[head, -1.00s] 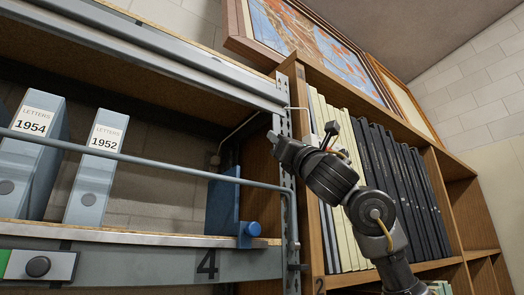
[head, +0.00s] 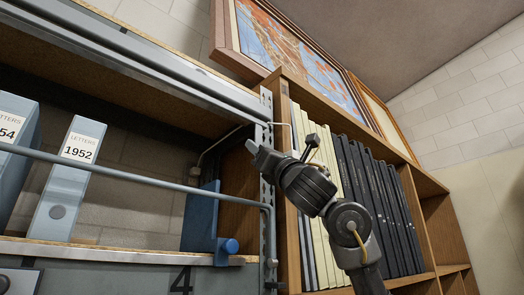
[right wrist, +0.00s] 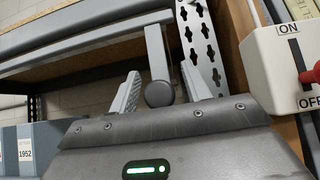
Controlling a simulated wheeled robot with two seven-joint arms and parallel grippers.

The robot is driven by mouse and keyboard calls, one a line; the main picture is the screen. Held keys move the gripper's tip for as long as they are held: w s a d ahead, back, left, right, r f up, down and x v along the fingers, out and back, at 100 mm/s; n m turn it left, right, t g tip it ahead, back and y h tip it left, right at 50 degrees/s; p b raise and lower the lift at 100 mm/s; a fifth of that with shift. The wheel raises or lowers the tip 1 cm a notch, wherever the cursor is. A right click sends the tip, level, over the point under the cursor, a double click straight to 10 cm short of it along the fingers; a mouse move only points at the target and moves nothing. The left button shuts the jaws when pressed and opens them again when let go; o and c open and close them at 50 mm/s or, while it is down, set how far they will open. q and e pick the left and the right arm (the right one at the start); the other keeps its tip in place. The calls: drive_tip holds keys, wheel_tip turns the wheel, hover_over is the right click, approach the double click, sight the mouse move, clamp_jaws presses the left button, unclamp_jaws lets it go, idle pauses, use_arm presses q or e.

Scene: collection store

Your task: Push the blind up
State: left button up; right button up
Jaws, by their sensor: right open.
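Grey metal rails (head: 130,48) run along the top of the open shelf bay; I cannot tell for sure whether their lower edge is the blind. In the right wrist view grey rails (right wrist: 85,42) cross the upper left, and a grey bar (right wrist: 156,50) hangs down to a round dark end (right wrist: 159,94). My right gripper (head: 253,151) is open in front of the bay's right upright. In the right wrist view its fingers (right wrist: 161,88) stand on either side of the round end; contact is not clear. My left gripper is not in view.
A perforated upright (head: 267,165) stands close to my right gripper. A white ON/OFF box (right wrist: 283,68) with a red lever is near it on the right. A blue-grey rod (head: 130,175) crosses the bay before the binders (head: 65,185). A wooden bookcase (head: 425,185) stands right.

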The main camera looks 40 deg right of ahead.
drive_tip(key=b+v, duration=0.7)
drive_tip(key=v, duration=0.3)
drive_tip(key=shift+s+f, duration=0.25)
drive_tip(key=shift+s, duration=0.05)
drive_tip(key=shift+w, duration=0.15)
